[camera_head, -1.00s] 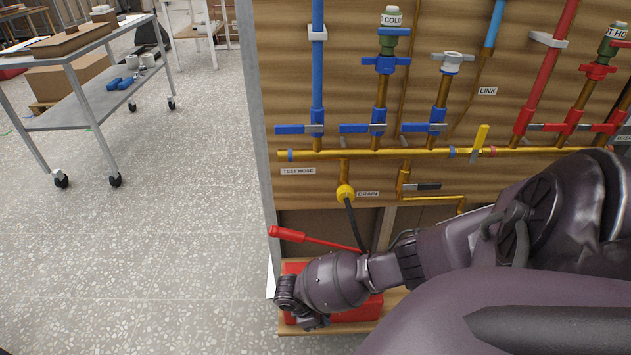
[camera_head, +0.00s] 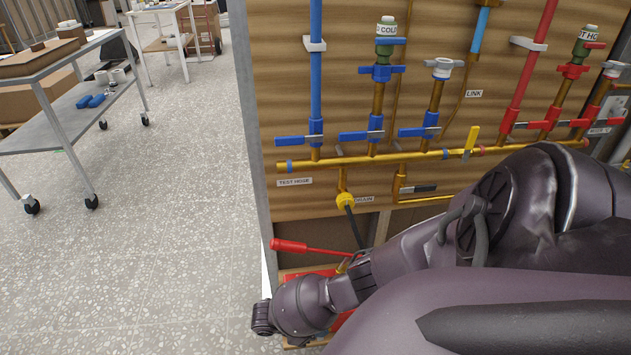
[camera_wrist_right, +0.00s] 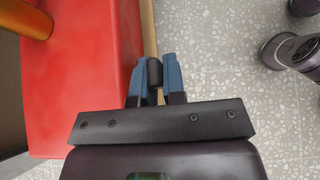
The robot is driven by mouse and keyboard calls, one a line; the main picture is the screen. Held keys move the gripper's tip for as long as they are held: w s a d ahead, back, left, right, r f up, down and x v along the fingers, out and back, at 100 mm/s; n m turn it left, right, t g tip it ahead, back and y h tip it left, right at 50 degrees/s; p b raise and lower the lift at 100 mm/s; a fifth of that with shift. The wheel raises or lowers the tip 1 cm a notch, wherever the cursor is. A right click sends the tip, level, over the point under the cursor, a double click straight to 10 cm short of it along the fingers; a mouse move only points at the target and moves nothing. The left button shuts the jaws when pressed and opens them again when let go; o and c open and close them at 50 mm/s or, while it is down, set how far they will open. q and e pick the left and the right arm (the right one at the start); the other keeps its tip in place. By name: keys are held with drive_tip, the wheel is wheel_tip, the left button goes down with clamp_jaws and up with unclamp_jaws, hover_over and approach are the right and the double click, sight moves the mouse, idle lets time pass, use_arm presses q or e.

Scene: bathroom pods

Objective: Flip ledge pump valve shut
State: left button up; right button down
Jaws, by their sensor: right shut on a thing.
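The pump is a red box (camera_head: 312,271) low on the wooden ledge at the foot of the pipe panel. Its long red handle (camera_head: 288,245) points left, and most of the box is hidden behind my right arm. In the right wrist view the red pump body (camera_wrist_right: 85,75) fills the left side. My right gripper (camera_wrist_right: 155,78) has its blue fingers shut on a small dark piece (camera_wrist_right: 155,70), apparently the valve's lever, beside the pump. The valve's body and angle cannot be made out. In the head view this gripper is hidden. My left gripper is not in view.
A black hose (camera_head: 354,226) runs down from the yellow drain fitting (camera_head: 345,201). Blue, red and yellow pipes with lever valves cover the panel (camera_head: 300,205) above. A grey cart (camera_head: 60,120) stands at left. The speckled floor (camera_head: 180,220) between is clear.

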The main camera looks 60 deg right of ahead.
idle(0.5)
drive_tip(key=c, duration=1.2)
unclamp_jaws()
use_arm(q)
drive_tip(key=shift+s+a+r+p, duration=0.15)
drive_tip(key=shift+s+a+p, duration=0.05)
drive_tip(key=shift+p, duration=0.55)
use_arm(e)
drive_tip(key=v, duration=1)
drive_tip(key=shift+w+a, duration=0.3)
drive_tip(key=shift+r, duration=0.1)
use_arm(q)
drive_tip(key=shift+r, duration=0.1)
